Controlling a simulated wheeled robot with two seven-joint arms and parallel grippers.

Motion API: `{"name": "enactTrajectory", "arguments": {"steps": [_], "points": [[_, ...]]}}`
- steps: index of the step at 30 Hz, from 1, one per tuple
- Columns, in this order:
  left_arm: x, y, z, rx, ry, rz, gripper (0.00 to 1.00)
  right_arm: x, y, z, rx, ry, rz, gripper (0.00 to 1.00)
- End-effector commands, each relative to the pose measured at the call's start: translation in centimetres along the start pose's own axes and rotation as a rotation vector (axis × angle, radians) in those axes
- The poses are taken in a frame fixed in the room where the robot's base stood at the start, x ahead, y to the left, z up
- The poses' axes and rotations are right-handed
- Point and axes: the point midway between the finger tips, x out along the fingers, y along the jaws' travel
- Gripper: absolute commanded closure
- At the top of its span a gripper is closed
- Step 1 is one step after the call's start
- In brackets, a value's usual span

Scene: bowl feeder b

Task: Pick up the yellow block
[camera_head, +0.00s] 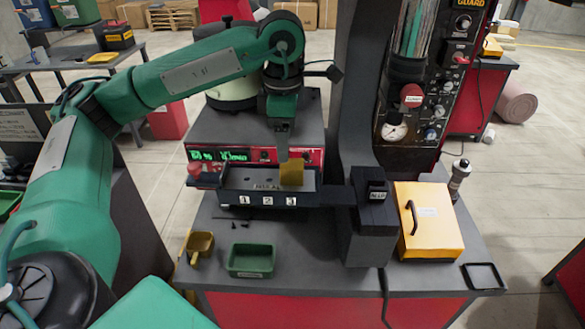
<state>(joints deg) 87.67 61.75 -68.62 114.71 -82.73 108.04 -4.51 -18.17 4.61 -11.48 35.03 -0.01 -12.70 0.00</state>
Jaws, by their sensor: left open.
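The yellow block (291,173) stands in the dark tray (235,198) with white labels 1, 2 and 3, at its right end above label 3. My left arm reaches in from the left, and my left gripper (284,154) points down right above the block. Its jaws are open. My right gripper is out of view.
Behind the tray is a feeder with a green display (218,156). A dark machine column (355,100) rises close on the right. A yellow box with a handle (428,222) is at right. A green bin (251,260) and yellow scoop (200,245) lie in front.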

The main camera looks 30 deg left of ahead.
Motion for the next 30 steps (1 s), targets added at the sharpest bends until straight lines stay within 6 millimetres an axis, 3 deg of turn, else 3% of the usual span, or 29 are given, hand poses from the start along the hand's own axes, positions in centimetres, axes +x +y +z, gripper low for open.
{"name": "enactTrajectory", "arguments": {"steps": [11, 18, 27, 30], "points": [[3.2, 0.1, 0.2, 0.001, 0.002, -0.002, 0.38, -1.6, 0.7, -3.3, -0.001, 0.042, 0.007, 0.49], [6.5, 0.3, 0.5, 0.001, 0.000, -0.001, 0.38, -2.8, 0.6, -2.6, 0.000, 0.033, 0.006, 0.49], [7.1, 0.3, 0.5, 0.001, -0.002, 0.000, 0.38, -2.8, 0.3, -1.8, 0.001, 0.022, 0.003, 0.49], [7.1, 0.4, 0.5, 0.001, -0.001, 0.000, 0.58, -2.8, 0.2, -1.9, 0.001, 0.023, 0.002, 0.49]]}}
